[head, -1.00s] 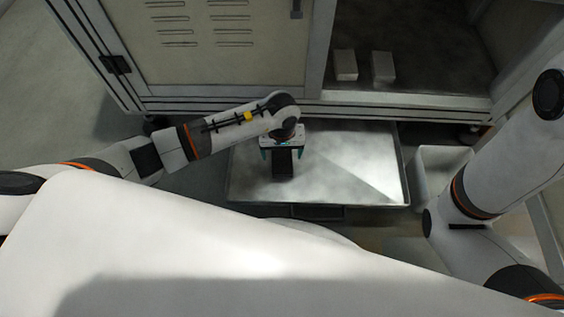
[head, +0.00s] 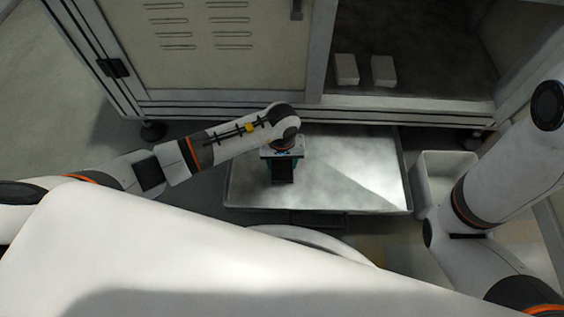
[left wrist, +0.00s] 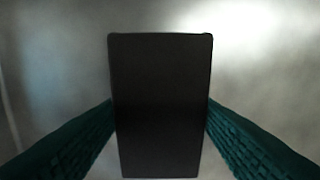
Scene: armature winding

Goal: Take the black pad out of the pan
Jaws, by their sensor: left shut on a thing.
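The black pad (head: 283,173) is a dark rectangular block at my left gripper, over the left part of the shallow metal pan (head: 350,196). In the left wrist view the pad (left wrist: 160,105) stands between the two green fingers, which touch its sides. My left gripper (head: 284,168) is shut on the pad; it also shows in the left wrist view (left wrist: 160,125). I cannot tell whether the pad is clear of the pan floor. My right gripper is not in view; only my right arm shows at the right.
A cabinet (head: 220,60) stands behind the pan, with an open compartment holding two small white boxes (head: 346,69) (head: 383,71). A white bin (head: 435,170) stands right of the pan. Grey floor (head: 50,110) is clear at the far left.

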